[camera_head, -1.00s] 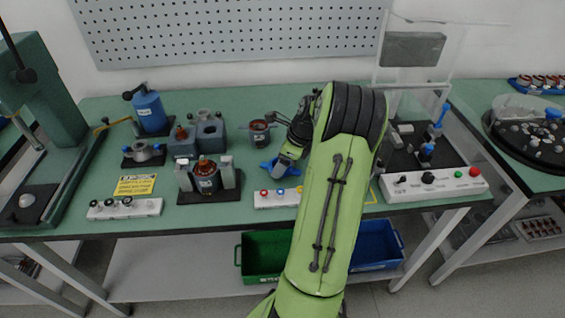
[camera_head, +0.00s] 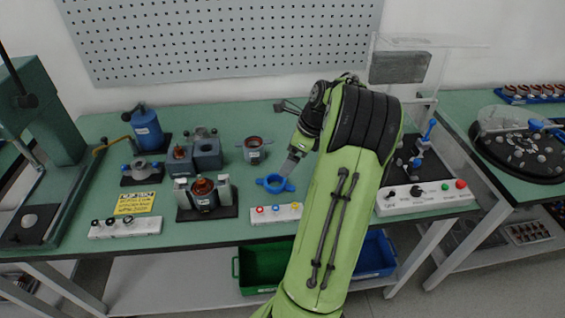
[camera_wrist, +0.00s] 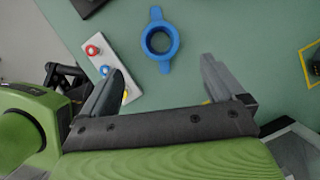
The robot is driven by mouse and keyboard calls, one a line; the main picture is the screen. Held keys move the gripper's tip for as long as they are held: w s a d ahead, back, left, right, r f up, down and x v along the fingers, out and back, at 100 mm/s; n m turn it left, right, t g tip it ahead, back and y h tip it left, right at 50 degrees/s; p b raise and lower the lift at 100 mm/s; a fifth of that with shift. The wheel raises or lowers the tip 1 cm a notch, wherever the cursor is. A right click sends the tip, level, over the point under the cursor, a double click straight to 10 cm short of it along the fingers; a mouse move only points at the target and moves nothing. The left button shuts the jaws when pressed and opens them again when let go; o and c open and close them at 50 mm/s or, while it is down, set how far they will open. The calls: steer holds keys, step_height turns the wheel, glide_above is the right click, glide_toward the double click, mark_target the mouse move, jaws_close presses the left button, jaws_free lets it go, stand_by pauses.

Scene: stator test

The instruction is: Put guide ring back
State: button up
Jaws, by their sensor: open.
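A blue guide ring (camera_head: 275,183) with two side tabs lies flat on the green bench, just behind a white button strip. It also shows in the wrist view (camera_wrist: 148,40) at upper middle, beyond my fingertips. My gripper (camera_head: 290,165) is above and slightly right of the ring in the head view. In the wrist view my gripper (camera_wrist: 160,75) has its two grey fingers spread wide, with nothing between them. The ring is apart from both fingers.
The button strip (camera_head: 277,213) stands in front of the ring. A stator in a black fixture (camera_head: 204,197) is at left, and a copper-wound cup (camera_head: 254,149) is behind. A clear-shielded test station (camera_head: 415,165) stands to the right. Bare bench lies around the ring.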

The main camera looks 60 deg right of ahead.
steer(key=w+a+r+n+g+h, duration=0.1)
steer(key=w+a+r+n, duration=0.2)
steer(key=a+r+n, duration=0.5)
steer(key=w+a+r+n+h, duration=0.15)
steer(key=a+n, duration=0.45)
steer(key=a, duration=0.6)
steer(key=s+a+n+t+y, duration=0.1)
steer(key=s+a+n+t, duration=0.1)
steer(key=s+a+n, duration=1)
steer(key=a+n, duration=0.4)
steer(key=n, duration=0.2)
steer(key=shift+s+a+r, duration=0.15)
steer(key=shift+s+r, duration=0.05)
steer(key=shift+r, duration=0.1)
step_height(320, 180, up, 7)
steer(key=p, duration=0.6)
steer(key=shift+f, duration=0.2)
